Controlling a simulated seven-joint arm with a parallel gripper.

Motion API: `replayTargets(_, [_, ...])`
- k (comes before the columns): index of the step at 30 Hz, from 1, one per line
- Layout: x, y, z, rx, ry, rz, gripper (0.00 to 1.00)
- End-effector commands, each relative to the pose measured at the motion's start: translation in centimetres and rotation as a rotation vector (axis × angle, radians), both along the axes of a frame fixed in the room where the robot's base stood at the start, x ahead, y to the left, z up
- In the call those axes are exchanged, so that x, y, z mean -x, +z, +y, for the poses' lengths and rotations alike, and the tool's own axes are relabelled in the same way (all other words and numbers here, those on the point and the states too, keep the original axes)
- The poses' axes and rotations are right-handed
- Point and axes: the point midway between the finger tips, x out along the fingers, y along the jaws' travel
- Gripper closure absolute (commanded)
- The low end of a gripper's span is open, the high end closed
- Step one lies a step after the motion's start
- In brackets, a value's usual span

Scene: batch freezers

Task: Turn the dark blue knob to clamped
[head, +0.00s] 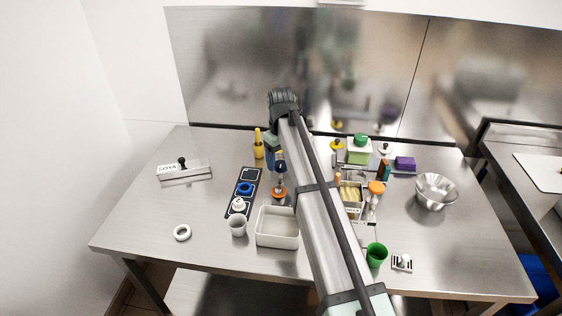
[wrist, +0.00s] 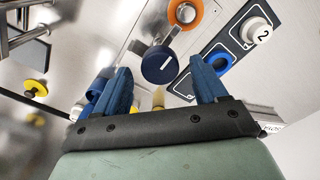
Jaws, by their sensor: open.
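The dark blue knob (wrist: 161,65) is a round cap with a short white mark, seen between and just beyond my fingertips in the wrist view. It sits on a metal fitting close to an orange ring (wrist: 186,14). My gripper (wrist: 162,82) is open, with its two blue fingers apart, one on each side of the knob's line. The fingers look apart from the knob, and nothing is held. In the head view, my arm reaches over the table and partly hides the area of the knob. I cannot read any clamped marking.
A dark panel carries a blue ring (head: 245,188) and a white knob (head: 238,205). A yellow bottle (head: 258,146) stands behind. A metal bowl (head: 436,192) is at right. The table's front left is mostly clear.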

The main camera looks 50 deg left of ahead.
Motion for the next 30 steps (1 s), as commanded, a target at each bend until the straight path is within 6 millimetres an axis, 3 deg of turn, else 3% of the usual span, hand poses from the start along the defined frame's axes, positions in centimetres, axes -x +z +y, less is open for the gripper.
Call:
replayTargets(12, [-0.1, 8.0, 0.1, -0.002, 0.000, -0.001, 0.28])
replayTargets(18, [-0.1, 10.8, 0.1, -0.002, 0.000, -0.001, 0.28])
replayTargets(30, [0.0, 12.4, 0.0, 0.000, 0.000, 0.000, 0.28])
